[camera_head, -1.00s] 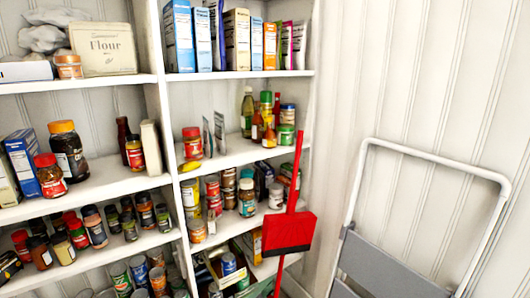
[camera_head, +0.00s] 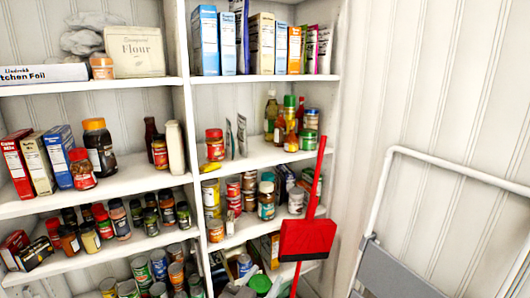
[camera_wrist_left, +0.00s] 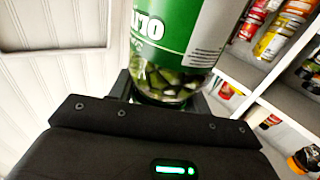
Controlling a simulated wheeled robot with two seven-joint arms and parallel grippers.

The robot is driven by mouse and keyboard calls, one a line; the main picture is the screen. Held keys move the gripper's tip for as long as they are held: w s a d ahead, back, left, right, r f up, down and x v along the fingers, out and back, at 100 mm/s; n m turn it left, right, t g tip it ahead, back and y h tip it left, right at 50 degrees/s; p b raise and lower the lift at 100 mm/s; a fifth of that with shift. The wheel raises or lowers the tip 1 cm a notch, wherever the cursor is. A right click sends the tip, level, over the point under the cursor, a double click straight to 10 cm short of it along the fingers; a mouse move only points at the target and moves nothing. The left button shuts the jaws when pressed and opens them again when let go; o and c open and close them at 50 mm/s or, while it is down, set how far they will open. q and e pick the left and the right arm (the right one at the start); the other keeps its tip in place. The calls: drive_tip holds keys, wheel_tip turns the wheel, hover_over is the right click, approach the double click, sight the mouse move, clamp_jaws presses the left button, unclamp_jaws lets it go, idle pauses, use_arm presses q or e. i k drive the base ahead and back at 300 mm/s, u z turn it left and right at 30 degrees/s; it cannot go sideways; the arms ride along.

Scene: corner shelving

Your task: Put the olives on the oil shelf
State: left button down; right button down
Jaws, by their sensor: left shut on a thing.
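The olives are in a clear jar with a green and white label (camera_wrist_left: 178,35), seen in the left wrist view; dark green olives show through the glass below the label. My left gripper (camera_wrist_left: 160,92) is shut on the jar, with a finger at either side; the jar's top is cut off by the frame. In the head view, oil and sauce bottles (camera_head: 271,115) stand at the back right of the middle shelf (camera_head: 262,156) in the right-hand bay. The olives and both grippers are out of the head view.
A red jar (camera_head: 214,144) and thin packets (camera_head: 242,134) stand on the left of that shelf; bare board lies in front of the bottles. A red dustpan (camera_head: 306,240) with a long handle stands before the shelves' right edge. A folding step ladder (camera_head: 392,275) is at right.

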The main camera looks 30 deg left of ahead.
sight(271, 153)
drive_tip(key=i, duration=0.95)
